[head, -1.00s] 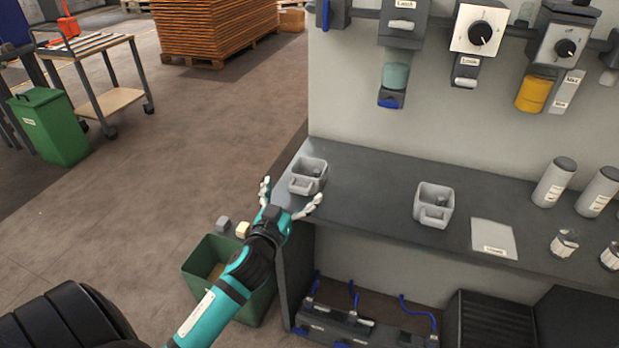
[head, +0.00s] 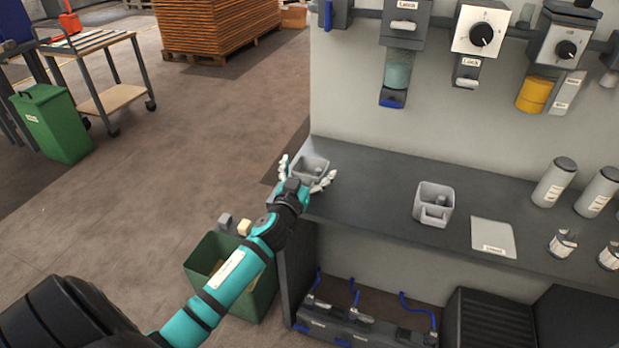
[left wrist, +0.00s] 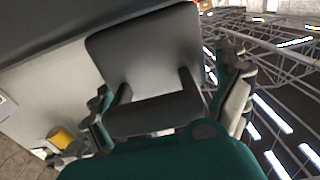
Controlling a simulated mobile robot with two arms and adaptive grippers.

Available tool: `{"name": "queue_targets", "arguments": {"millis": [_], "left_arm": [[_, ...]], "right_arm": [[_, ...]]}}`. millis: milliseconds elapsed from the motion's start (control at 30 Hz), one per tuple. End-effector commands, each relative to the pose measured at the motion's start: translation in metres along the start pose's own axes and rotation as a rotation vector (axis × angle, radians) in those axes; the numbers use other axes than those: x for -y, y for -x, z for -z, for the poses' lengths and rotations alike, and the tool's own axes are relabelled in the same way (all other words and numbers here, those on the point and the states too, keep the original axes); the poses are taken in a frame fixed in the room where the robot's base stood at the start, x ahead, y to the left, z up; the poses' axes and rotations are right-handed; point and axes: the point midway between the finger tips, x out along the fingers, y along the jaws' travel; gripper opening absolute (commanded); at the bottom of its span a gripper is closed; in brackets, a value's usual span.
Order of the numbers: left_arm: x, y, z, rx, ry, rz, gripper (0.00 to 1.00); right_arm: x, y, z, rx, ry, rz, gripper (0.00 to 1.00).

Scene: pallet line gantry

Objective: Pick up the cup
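A grey square cup (head: 310,163) with a handle stands at the left end of the dark counter (head: 370,170). My left gripper (head: 308,171) is open, with one finger on either side of this cup. In the left wrist view the cup (left wrist: 150,65) fills the middle, its handle towards the palm, and the fingers (left wrist: 168,105) spread left and right of it. I cannot tell whether they touch it. A second, similar grey cup (head: 434,203) stands farther right on the counter. My right gripper is not in view.
A white labelled card (head: 493,238) lies right of the second cup, with grey cylinders (head: 555,182) beyond it. Dispensers with dials (head: 482,33) hang on the wall above. A green bin (head: 237,280) stands on the floor below the counter's left end. The counter between the cups is clear.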

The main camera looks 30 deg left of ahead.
Motion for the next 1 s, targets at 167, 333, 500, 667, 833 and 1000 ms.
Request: {"name": "queue_targets", "arguments": {"millis": [167,333,500,667,833,1000], "left_arm": [[0.000,0.000,0.000,0.000,0.000,0.000,0.75],[0.000,0.000,0.000,0.001,0.000,0.000,0.53],[0.000,0.001,-0.001,0.001,0.000,0.000,0.50],[0.000,0.001,0.000,0.001,0.000,0.000,0.50],[0.000,0.000,0.004,0.000,0.000,0.001,0.50],[0.000,0.000,0.020,-0.002,0.000,-0.001,0.50]], "right_arm": [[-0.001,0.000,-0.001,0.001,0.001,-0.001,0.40],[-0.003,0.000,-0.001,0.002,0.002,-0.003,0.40],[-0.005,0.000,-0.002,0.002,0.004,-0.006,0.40],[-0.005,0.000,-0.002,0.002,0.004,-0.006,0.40],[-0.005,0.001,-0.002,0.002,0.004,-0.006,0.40],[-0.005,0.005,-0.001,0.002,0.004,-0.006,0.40]]}}
